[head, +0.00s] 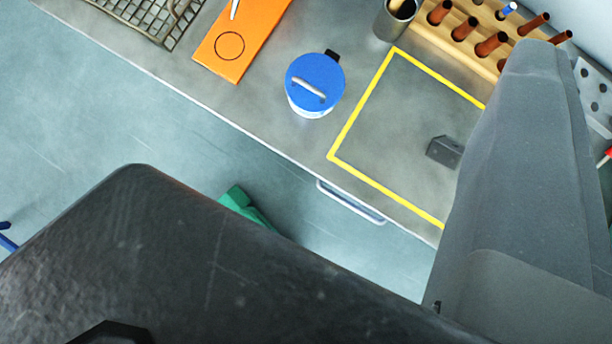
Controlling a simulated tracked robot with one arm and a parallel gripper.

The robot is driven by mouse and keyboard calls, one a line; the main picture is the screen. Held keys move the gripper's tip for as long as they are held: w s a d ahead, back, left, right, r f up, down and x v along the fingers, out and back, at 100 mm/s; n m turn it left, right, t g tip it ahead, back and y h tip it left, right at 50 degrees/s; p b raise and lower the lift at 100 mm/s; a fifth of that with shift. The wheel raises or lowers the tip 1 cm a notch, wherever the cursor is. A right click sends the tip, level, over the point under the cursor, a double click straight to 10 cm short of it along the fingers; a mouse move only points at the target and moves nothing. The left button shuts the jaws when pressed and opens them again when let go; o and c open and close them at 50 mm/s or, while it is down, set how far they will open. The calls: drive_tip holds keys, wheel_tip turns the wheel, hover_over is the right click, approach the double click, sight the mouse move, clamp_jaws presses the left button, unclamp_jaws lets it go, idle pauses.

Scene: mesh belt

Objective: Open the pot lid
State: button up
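The pot (312,109) stands upright on the grey worktop, near its front edge. Its round blue lid (312,70) sits on top and hides the inside; only a strip of the white wall shows below. A pale bar handle (309,88) crosses the lid, and a small black tab (332,55) sticks out at its rim. A large grey part of mine fills the right side, and a dark part of mine covers the bottom. Both are clear of the pot in the picture. Two separate fingertips cannot be made out, so the gripper's opening is unclear.
Left of the pot lie an orange board (240,42) and a wire mesh tray (143,18). Behind it stand a metal cup (389,24) and a wooden rack (440,36). A yellow outline (345,122) at right holds a small dark block (444,150). A drawer handle (350,203) juts from the front.

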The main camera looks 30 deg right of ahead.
drive_tip(key=w+a+f+n+g+p, duration=0.3)
drive_tip(key=a+f+n+g+p, duration=0.15)
drive_tip(key=a+f+n, duration=0.35)
drive_tip(key=n+g+h+p, duration=0.1)
drive_tip(key=n+g+p, duration=0.3)
drive_tip(key=n, duration=0.2)
approach(306, 86)
drive_tip(key=x, duration=0.7)
drive_tip(key=shift+f, duration=0.25)
clamp_jaws()
drive_tip(key=shift+a, duration=0.4)
drive_tip(key=shift+w+d+g+p, duration=0.1)
drive_tip(key=shift+d+g+p, duration=0.2)
drive_tip(key=shift+d+g, duration=0.1)
